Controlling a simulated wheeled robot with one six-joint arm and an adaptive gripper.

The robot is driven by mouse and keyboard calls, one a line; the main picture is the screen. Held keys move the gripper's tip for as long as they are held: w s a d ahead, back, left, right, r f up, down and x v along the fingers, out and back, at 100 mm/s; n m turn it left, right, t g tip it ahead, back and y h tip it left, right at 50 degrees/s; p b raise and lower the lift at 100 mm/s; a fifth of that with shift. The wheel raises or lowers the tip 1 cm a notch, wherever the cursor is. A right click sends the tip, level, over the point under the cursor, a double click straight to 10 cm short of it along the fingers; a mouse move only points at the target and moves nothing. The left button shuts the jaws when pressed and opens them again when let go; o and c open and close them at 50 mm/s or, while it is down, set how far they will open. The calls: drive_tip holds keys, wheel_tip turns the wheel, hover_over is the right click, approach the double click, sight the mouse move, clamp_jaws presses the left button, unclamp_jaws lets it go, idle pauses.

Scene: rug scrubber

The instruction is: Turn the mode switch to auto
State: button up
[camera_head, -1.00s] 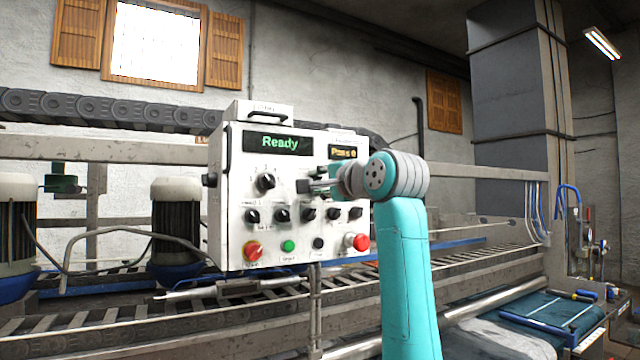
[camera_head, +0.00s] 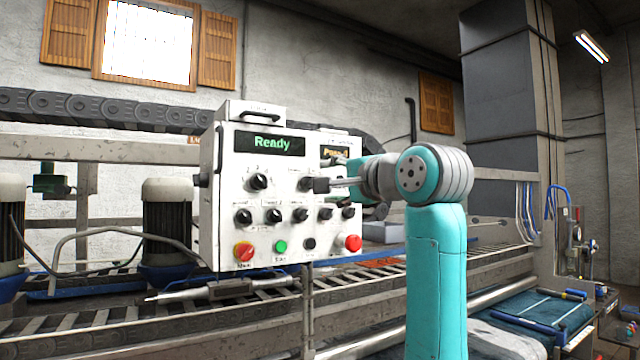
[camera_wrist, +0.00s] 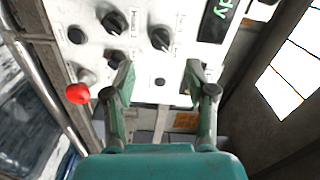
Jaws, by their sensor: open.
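A white control box (camera_head: 225,225) carries several black rotary knobs and a green "Ready" display (camera_head: 269,144). The labels are too small to read, so I cannot tell for sure which knob is the mode switch. A larger black knob (camera_head: 259,181) sits below the display; another dark knob (camera_head: 305,184) sits to its right, close to my fingertips. My gripper (camera_head: 326,174) is open in front of the box's right half, pointing left.
A conveyor (camera_head: 100,322) runs below, and motors (camera_head: 168,215) stand at left. A grey column (camera_head: 500,100) rises at right.

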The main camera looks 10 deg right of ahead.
drive_tip(key=shift+v, duration=1.95)
